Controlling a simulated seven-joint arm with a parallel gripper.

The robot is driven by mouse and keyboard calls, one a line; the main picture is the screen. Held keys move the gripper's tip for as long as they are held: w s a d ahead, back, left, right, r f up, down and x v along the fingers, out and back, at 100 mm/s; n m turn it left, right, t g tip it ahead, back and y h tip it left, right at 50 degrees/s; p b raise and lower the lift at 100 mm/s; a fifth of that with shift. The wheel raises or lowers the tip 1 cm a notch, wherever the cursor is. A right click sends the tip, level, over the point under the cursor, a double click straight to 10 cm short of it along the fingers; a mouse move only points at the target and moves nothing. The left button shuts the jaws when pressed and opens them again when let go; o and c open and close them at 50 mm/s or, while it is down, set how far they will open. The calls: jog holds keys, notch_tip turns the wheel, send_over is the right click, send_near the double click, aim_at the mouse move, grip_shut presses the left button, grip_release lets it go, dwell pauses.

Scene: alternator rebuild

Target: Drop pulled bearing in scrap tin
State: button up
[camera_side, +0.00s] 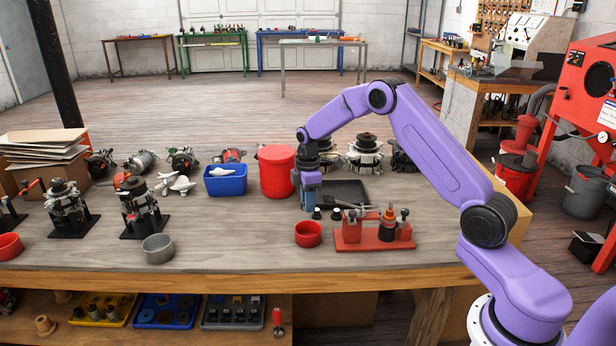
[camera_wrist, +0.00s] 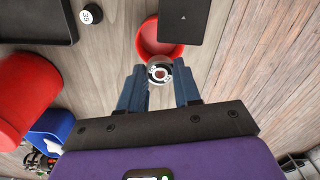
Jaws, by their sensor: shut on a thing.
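My gripper (camera_side: 308,207) points down over the bench, its blue fingers just behind a small red tin (camera_side: 308,235). In the wrist view the fingers (camera_wrist: 160,85) are shut on a small round metal bearing (camera_wrist: 159,74) with a dark centre. The bearing is hard to make out in the side view. In the wrist view the small red tin (camera_wrist: 157,40) lies just past the fingertips, and the bearing partly overlaps its near rim. The bearing is held above the bench. No label shows which tin is for scrap.
A tall red canister (camera_side: 276,171) and a blue bin (camera_side: 226,181) stand left of my gripper. A black tray (camera_side: 350,188) lies behind, and a red fixture (camera_side: 374,234) stands to the right. A grey tin (camera_side: 158,249) sits at the front left. Bench between the tins is clear.

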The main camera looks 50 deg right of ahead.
jog(key=shift+f, duration=3.2)
jog(key=shift+f, duration=0.55)
dwell(0.7)
jog(key=o, duration=1.1)
jog(key=c, duration=0.4)
jog(key=shift+r, duration=0.15)
jog(key=shift+r, duration=3.9)
